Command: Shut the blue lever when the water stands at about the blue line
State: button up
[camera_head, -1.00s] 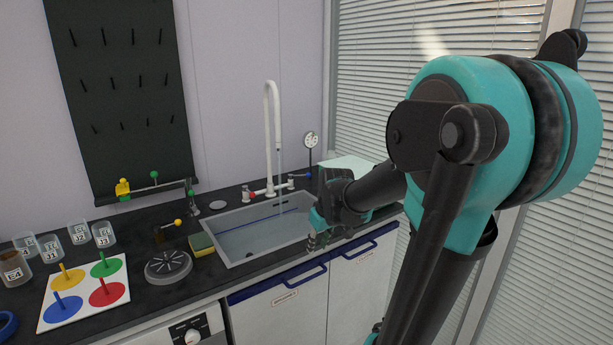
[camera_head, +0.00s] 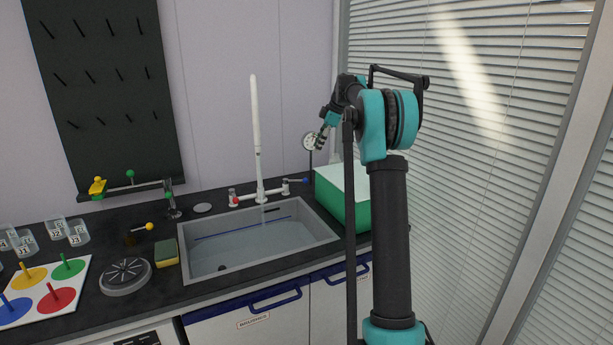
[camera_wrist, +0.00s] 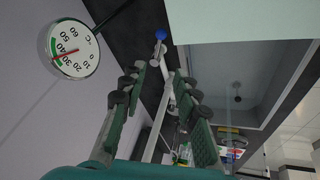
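The blue lever (camera_head: 303,181) is at the right end of the white tap (camera_head: 258,150) behind the sink. Its blue ball end (camera_wrist: 160,34) shows in the wrist view, ahead of my fingertips and apart from them. The sink (camera_head: 184,262) holds clear water (camera_head: 250,248). A blue line (camera_head: 245,227) runs along its far inner wall; I cannot tell exactly how the water surface stands against it. My gripper (camera_head: 326,130) is raised behind the sink's right end, above the lever. In the wrist view its fingers (camera_wrist: 157,82) are apart with nothing between them.
A round dial thermometer (camera_head: 311,141) stands close to my gripper; its face (camera_wrist: 73,50) is at the wrist view's left. A green box with a pale top (camera_head: 336,195) stands right of the sink. A red-ended lever (camera_head: 235,200) is at the tap's left. A sponge (camera_head: 166,253) lies left of the sink.

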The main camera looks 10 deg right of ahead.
jog(key=x, duration=1.7)
jog(key=shift+w+f, duration=0.1)
jog(key=shift+f, duration=0.05)
jog(key=shift+c, duration=0.5)
grip_shut()
